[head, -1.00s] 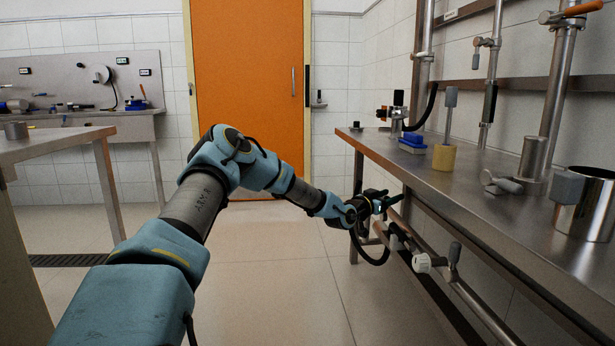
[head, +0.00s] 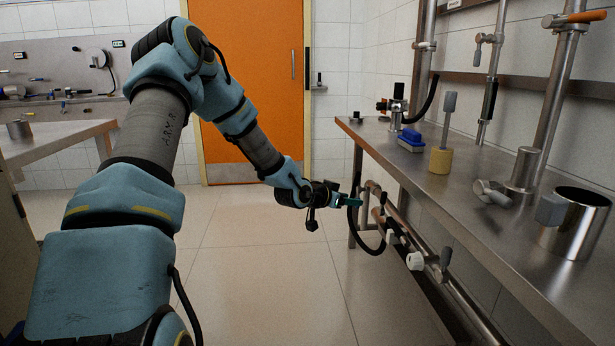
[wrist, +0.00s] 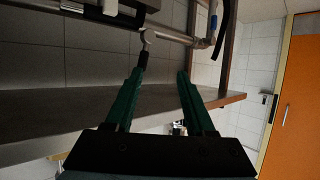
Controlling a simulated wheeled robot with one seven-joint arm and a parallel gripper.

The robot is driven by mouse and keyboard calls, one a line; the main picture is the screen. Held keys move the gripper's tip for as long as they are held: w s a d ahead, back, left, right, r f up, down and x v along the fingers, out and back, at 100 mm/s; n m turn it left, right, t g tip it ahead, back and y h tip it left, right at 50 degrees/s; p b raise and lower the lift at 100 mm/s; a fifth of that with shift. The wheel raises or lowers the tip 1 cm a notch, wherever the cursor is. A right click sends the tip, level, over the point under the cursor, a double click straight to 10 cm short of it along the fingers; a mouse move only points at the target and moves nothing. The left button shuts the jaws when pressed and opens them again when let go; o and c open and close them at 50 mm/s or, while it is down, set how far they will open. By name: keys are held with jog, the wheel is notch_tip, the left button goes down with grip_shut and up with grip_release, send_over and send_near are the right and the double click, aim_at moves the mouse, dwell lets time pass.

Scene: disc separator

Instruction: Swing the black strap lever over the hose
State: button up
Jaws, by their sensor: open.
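My gripper (head: 355,201) is at the left of the bench, near the pipes below its edge. In the wrist view its two green fingers (wrist: 160,74) are open with nothing held between them. A lever with a dark grip (head: 445,257) stands on the lower pipe in the head view. A dark-gripped lever also shows near the left fingertip in the wrist view (wrist: 142,68); I cannot tell whether they touch. I cannot tell for sure that this is the strap lever. A black hose (head: 381,246) loops below the gripper; a black hose also shows in the wrist view (wrist: 225,28).
The steel bench (head: 440,205) runs along the right, its edge close to the gripper. A white knob (head: 415,261) sits on the lower pipe. The floor left of the bench is clear.

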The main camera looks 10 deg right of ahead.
jog(key=s+a+r+n+y+p, duration=0.1)
jog(key=a+r+y+p, duration=0.1)
jog(key=a, duration=0.4)
jog(key=s+a+r+n+g+y+p, duration=0.1)
jog(key=s+a+r+y+p, duration=0.1)
jog(key=a, duration=0.4)
jog(key=shift+a+r+y+p, duration=0.4)
jog(key=shift+r+y+p, duration=0.4)
jog(key=shift+p, duration=0.45)
jog(key=shift+c, duration=0.4)
